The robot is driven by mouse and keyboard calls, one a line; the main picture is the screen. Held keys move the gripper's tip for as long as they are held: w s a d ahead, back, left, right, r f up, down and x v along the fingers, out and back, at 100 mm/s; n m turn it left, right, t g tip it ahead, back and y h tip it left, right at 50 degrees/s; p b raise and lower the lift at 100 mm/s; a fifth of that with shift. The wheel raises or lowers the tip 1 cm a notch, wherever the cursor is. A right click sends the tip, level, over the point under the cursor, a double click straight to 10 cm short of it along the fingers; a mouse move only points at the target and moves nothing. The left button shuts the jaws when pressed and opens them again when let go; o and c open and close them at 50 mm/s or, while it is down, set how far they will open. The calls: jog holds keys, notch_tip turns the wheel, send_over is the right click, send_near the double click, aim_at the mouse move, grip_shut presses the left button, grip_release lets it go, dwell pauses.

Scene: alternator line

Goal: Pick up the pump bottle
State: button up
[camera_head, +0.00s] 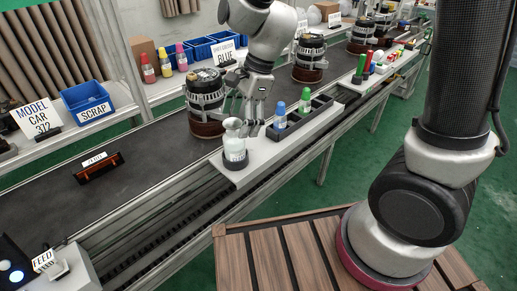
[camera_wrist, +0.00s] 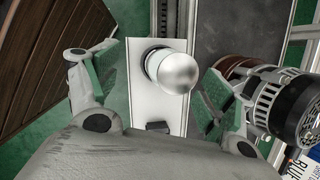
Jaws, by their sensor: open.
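The pump bottle (camera_head: 234,142) is pale and whitish, with a dark band low on its body. It stands upright at the near left end of a light grey tray (camera_head: 238,174). In the wrist view the bottle (camera_wrist: 172,71) is seen from above as a round white shape on the grey strip. My gripper (camera_head: 251,110) is open, its fingers pointing down just behind and right of the bottle. In the wrist view my gripper (camera_wrist: 150,83) has its fingers spread on either side of the bottle, with no visible contact.
Blue-capped (camera_head: 280,116) and green-capped (camera_head: 305,101) bottles stand in a black holder right of the bottle. An alternator (camera_head: 204,100) is close behind my gripper on the conveyor (camera_head: 135,165). A dark part tagged with a label (camera_head: 98,167) lies on the belt at left.

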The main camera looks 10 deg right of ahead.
aim_at(228, 134)
jog(key=m, duration=0.1)
jog(key=w+m, duration=0.1)
jog(key=shift+a+r+m+t+y, duration=0.15)
jog(key=shift+r+m+t+y, duration=0.15)
jog(key=shift+r+m, duration=0.1)
jog(key=m, duration=0.2)
jog(key=shift+w+a+m, duration=0.1)
jog(key=shift+w+m, duration=0.2)
jog(key=shift+m, duration=0.1)
jog(key=shift+f, duration=0.2)
jog(key=x, duration=0.7)
jog(key=shift+w+f, duration=0.2)
jog(key=shift+w, duration=0.05)
jog(key=shift+c, duration=0.5)
grip_shut()
